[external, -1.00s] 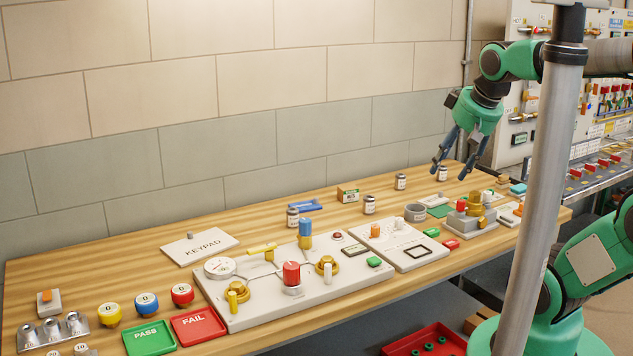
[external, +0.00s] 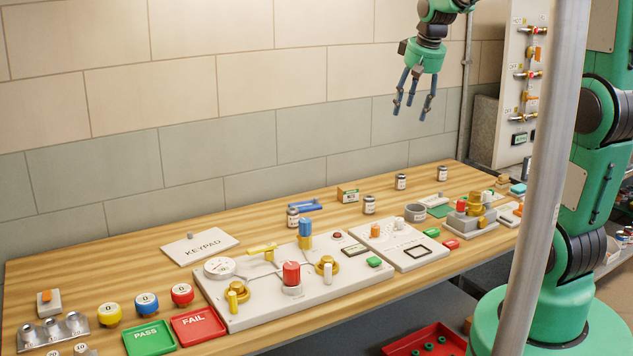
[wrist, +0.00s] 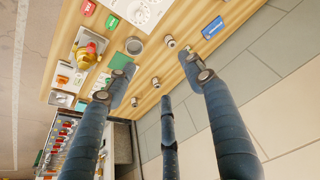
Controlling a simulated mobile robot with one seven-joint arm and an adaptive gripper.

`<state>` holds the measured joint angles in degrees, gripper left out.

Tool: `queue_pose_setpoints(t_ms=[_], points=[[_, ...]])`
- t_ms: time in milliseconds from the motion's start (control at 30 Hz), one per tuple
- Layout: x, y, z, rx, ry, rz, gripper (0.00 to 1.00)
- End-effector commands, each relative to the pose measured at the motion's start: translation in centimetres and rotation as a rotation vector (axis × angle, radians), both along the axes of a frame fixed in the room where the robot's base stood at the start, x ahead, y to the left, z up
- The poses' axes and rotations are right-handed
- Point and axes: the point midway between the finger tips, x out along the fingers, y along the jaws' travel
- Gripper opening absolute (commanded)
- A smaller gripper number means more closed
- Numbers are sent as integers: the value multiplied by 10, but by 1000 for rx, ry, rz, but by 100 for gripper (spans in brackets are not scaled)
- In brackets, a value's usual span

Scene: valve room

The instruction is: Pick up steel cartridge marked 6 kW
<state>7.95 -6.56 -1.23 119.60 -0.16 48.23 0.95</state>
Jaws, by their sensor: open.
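Several small steel cartridges with pale labels stand upright on the wooden bench: one at the left beside the valve panel (external: 293,218), one near the middle (external: 369,205), one farther back (external: 400,182) and one at the far right (external: 442,174). The labels are too small to read, so I cannot tell which is marked 6 kW. My gripper (external: 411,107) is open and empty, pointing down high above the back of the bench. In the wrist view its three fingers are spread, and cartridges (wrist: 155,81) show beyond them.
A grey cup (external: 415,212) and a stepped block with brass fittings (external: 472,215) stand at the right. The wall (external: 300,130) rises behind the bench. A red tray (external: 425,340) sits below.

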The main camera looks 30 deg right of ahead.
Motion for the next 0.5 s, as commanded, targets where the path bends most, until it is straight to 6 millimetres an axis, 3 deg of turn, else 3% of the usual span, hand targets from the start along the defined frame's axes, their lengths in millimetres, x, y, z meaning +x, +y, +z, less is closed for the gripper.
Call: queue_pose_setpoints(t_ms=[233, 500], points=[[57, -28, -2, 6, 36, -34, 53], [115, -60, -18, 13, 68, -70, 53]])
